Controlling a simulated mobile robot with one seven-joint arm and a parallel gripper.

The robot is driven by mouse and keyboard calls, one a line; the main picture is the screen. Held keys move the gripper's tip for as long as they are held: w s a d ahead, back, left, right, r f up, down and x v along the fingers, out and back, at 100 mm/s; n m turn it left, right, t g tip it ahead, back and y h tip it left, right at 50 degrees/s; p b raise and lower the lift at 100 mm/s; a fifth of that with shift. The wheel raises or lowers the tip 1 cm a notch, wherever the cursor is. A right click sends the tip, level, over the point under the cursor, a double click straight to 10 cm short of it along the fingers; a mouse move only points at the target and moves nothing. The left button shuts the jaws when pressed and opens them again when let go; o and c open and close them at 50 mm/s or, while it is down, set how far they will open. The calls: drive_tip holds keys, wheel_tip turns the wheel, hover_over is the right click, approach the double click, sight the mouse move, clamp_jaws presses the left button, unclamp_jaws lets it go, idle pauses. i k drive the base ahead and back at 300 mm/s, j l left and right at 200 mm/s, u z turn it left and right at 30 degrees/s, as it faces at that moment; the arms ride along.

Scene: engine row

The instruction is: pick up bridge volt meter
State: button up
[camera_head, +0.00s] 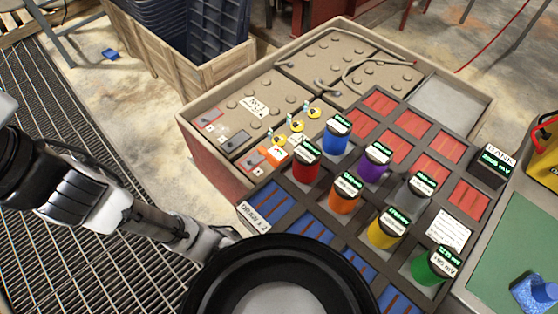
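I cannot tell for sure which thing is the bridge volt meter. A small black box (490,168) with a "BANK" label and a green mV readout stands at the right edge of the battery crate. A yellow device (546,155) with a red cable or handle is cut off by the right picture edge. My arm reaches in from the left, and its far end passes behind a large black round part at the bottom. My gripper does not show, so its opening is hidden.
Several coloured cylinders with black labelled tops, such as the red one (305,163) and green one (434,265), stand on a grid of red and blue cells. The battery crate (210,150) surrounds them. A green mat (510,240) with a blue object (537,293) lies right.

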sight(277, 155)
drive_tip(key=i+j+u, duration=0.1)
drive_tip(key=i+j, duration=0.5)
drive_tip(key=j, duration=0.15)
drive_tip(key=i+j+u, duration=0.1)
drive_tip(key=i+j, duration=0.5)
drive_tip(key=j, duration=0.1)
